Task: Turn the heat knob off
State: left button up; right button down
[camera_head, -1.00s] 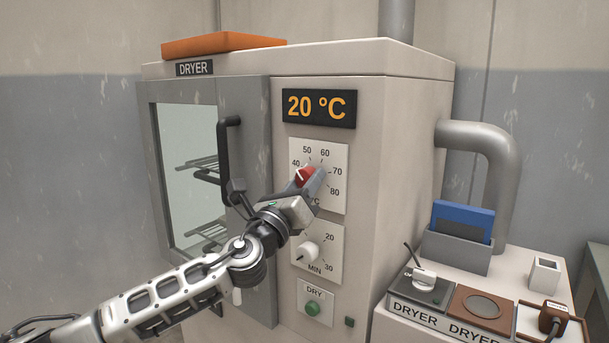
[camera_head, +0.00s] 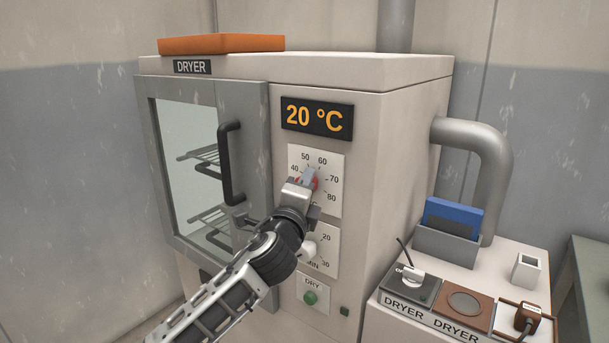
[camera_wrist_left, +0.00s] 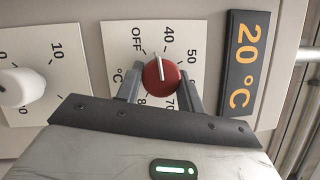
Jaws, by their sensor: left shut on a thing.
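The red heat knob (camera_wrist_left: 160,76) sits on a white dial plate (camera_wrist_left: 112,40) marked OFF and 40 upward. Its white pointer points between OFF and 40 in the left wrist view. My left gripper (camera_wrist_left: 160,88) is shut on the knob, one finger on each side. In the head view the left gripper (camera_head: 307,177) reaches up to the dial plate (camera_head: 333,165) and hides most of the knob. The dryer (camera_head: 400,110) shows 20 °C on its display (camera_head: 318,118). My right gripper is not in view.
Below the heat dial are a white minutes knob (camera_head: 309,249), close to my wrist, and a green DRY button (camera_head: 310,297). The dryer door (camera_head: 247,140) with its black handle (camera_head: 226,170) is at left. A switch (camera_head: 410,274) and a corded plug (camera_head: 527,316) are at lower right.

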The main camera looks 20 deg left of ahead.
pick_arm(q)
jog(key=n+p, duration=0.1)
jog(key=n+g+p, duration=0.1)
jog(key=n+p, duration=0.1)
jog(key=shift+r+y, duration=0.2)
jog(key=shift+y, duration=0.1)
jog(key=shift+n+g+p, duration=0.3)
jog(key=shift+n+p, duration=0.2)
jog(key=shift+n, duration=0.1)
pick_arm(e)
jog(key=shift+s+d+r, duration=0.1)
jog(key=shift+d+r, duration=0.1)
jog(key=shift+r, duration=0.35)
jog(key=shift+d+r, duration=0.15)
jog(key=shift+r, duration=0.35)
pick_arm(q)
jog(key=shift+f, duration=0.1)
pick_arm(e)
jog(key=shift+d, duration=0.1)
pick_arm(q)
jog(key=o, duration=1)
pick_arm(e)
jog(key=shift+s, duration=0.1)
